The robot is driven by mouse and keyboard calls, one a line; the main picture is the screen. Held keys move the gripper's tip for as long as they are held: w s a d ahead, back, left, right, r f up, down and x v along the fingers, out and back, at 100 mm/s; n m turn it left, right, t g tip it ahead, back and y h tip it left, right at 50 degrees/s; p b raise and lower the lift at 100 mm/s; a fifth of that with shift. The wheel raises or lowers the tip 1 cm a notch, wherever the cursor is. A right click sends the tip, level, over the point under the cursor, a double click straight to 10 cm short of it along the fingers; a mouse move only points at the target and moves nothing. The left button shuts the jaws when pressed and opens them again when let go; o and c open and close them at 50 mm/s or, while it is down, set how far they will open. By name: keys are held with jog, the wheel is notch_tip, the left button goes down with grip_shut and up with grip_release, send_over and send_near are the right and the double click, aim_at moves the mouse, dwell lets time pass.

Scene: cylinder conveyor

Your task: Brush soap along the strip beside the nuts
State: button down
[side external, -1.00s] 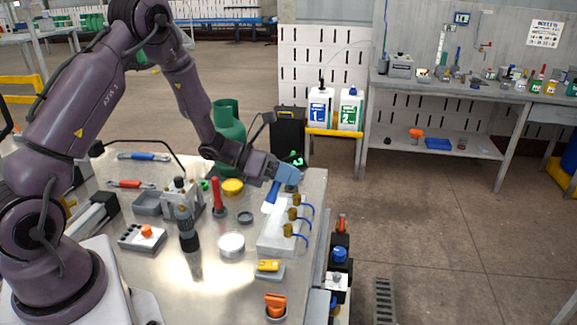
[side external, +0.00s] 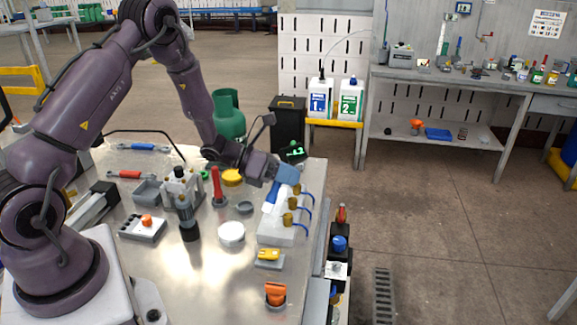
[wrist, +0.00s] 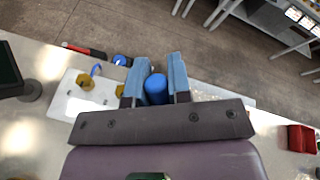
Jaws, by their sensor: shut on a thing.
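My gripper (side external: 287,177) is shut on a blue-handled brush (side external: 272,193), held tilted over the far end of a white block (side external: 270,237). In the wrist view the blue handle (wrist: 156,88) sits between the two blue fingers. Brass nuts (side external: 288,219) with blue tubes stand in a row along the right side of the block. Two of the nuts show in the wrist view (wrist: 86,81), left of the fingers. The brush tip is at or just above the block's top; I cannot tell if it touches. The far nut is partly hidden by the gripper.
A white round tub (side external: 231,233), a dark ring (side external: 244,207) and a red-handled tool (side external: 217,187) stand left of the block. A yellow item on a small tray (side external: 268,256) and an orange item in a cup (side external: 276,294) are in front. The table's right edge is close.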

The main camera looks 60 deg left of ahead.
notch_tip(320, 180, down, 3)
jog(key=shift+f, duration=0.15)
jog(key=shift+w+a+f, duration=0.15)
jog(key=shift+f, duration=0.2)
jog(key=shift+w+a+f, duration=0.1)
jog(key=shift+f, duration=0.25)
jog(key=shift+w+a, duration=3.95)
jog(key=shift+a, duration=0.05)
jog(key=shift+s+d, duration=4.15)
jog(key=shift+d, duration=0.05)
jog(key=shift+d+r, duration=0.1)
jog(key=shift+r, duration=0.15)
notch_tip(320, 180, up, 8)
jog(key=shift+f, duration=0.2)
